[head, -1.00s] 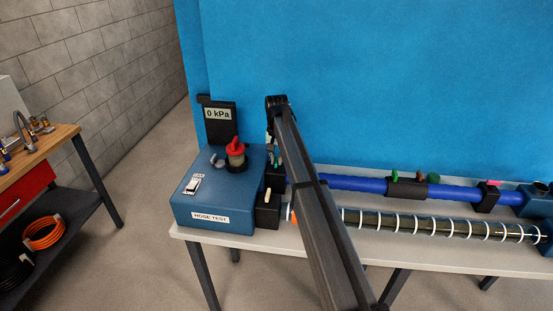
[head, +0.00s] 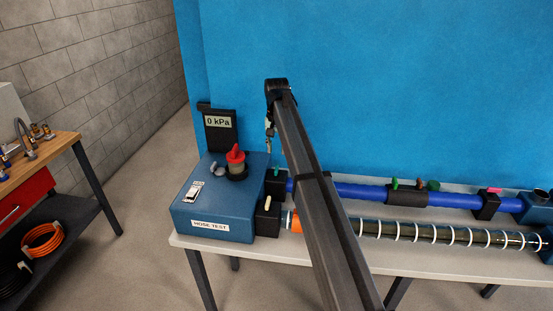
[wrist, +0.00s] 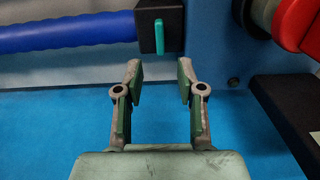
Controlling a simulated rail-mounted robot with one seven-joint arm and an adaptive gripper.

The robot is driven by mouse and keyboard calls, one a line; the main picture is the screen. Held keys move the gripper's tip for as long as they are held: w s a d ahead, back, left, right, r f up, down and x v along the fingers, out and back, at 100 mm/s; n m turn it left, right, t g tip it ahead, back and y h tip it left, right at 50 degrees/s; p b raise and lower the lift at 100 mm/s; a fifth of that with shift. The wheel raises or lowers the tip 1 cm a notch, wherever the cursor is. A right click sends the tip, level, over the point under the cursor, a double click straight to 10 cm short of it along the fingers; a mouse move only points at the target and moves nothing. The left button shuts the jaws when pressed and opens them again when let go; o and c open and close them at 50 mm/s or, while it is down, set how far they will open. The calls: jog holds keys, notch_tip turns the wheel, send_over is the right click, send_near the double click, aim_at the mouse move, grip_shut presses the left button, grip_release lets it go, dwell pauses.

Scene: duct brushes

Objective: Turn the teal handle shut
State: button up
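The teal handle (wrist: 159,37) is a short flat bar on a black valve block (wrist: 173,14) at the end of a blue hose (wrist: 65,31). In the wrist view it lies across the hose's direction. In the head view the handle (head: 276,171) shows small beside the blue test box (head: 215,208). My gripper (wrist: 158,72) is open and empty, its fingertips apart from the handle, which lines up with the gap between them. In the head view my gripper (head: 268,142) is above the valve block, partly hidden by my arm.
The test box carries a red knob (head: 236,154), a switch (head: 193,192) and a "0 kPa" display (head: 218,122). A cream handle (head: 267,201) sits on a lower black block. A clear ringed hose (head: 420,232) runs along the table (head: 300,258). A blue panel stands behind.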

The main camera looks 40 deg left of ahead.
jog(key=shift+r, duration=1.75)
